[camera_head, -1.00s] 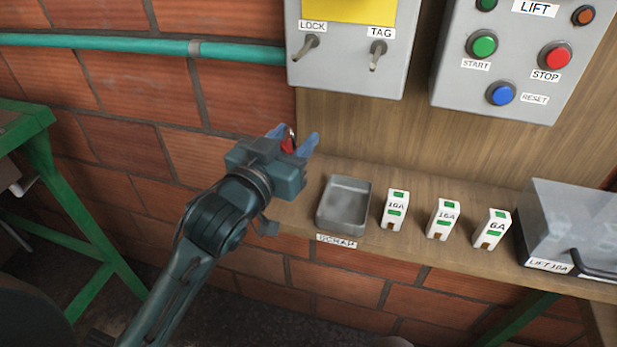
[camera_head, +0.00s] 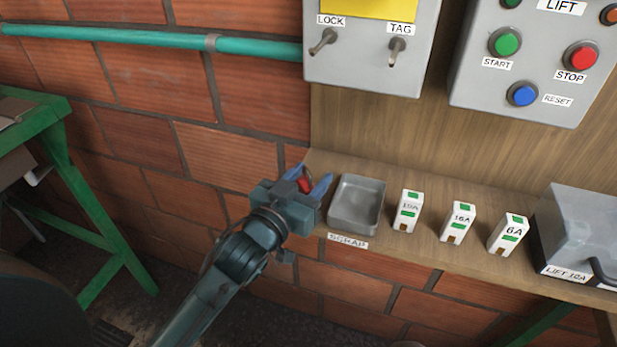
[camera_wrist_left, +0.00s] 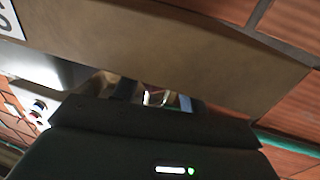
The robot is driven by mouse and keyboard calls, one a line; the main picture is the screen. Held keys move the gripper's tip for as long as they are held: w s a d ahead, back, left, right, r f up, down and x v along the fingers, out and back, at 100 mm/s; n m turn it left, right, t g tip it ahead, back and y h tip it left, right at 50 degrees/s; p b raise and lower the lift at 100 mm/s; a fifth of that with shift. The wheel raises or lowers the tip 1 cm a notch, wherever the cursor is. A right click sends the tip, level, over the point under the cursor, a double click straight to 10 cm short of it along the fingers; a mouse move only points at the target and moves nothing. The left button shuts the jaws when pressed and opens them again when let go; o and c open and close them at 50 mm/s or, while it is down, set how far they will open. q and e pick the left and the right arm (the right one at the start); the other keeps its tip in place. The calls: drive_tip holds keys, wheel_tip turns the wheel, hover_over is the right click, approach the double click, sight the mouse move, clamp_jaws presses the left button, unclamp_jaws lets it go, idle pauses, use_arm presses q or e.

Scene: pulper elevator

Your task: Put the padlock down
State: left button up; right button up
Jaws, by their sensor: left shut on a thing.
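A small red padlock (camera_head: 305,184) with a metal shackle sits between the blue fingertips of my left gripper (camera_head: 308,186) in the head view. The gripper is shut on it. The gripper is at the left end of the wooden shelf (camera_head: 400,247), just left of the grey scrap tray. In the left wrist view, the shackle (camera_wrist_left: 154,97) shows as a bright, blurred loop beyond the dark gripper body. The padlock's body is mostly hidden there. Whether the padlock touches the shelf is unclear. My right gripper is not in view.
The empty scrap tray (camera_head: 357,205) stands close right of the gripper. Several white fuse blocks, including one marked 6A (camera_head: 508,235), and a grey lift box (camera_head: 580,232) stand farther right. A lock and tag box (camera_head: 365,60) hangs above. A green table (camera_head: 90,200) is at left.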

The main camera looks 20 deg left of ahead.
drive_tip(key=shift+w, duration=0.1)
use_arm(q)
drive_tip(key=shift+f, duration=0.15)
drive_tip(key=o, duration=1)
drive_tip(key=shift+o, duration=0.2)
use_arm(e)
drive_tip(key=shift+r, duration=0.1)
use_arm(q)
drive_tip(key=shift+r, duration=0.25)
drive_tip(key=b+v, duration=0.2)
drive_tip(key=v, duration=0.8)
drive_tip(key=s+d+f+g, duration=0.1)
drive_tip(key=s+f+g, duration=0.2)
drive_tip(key=f, duration=0.8)
drive_tip(key=s+d+f+g, duration=0.2)
drive_tip(key=s+f, duration=0.3)
drive_tip(key=f, duration=0.7)
drive_tip(key=shift+s+m+g, duration=0.4)
drive_tip(key=shift+g, duration=0.4)
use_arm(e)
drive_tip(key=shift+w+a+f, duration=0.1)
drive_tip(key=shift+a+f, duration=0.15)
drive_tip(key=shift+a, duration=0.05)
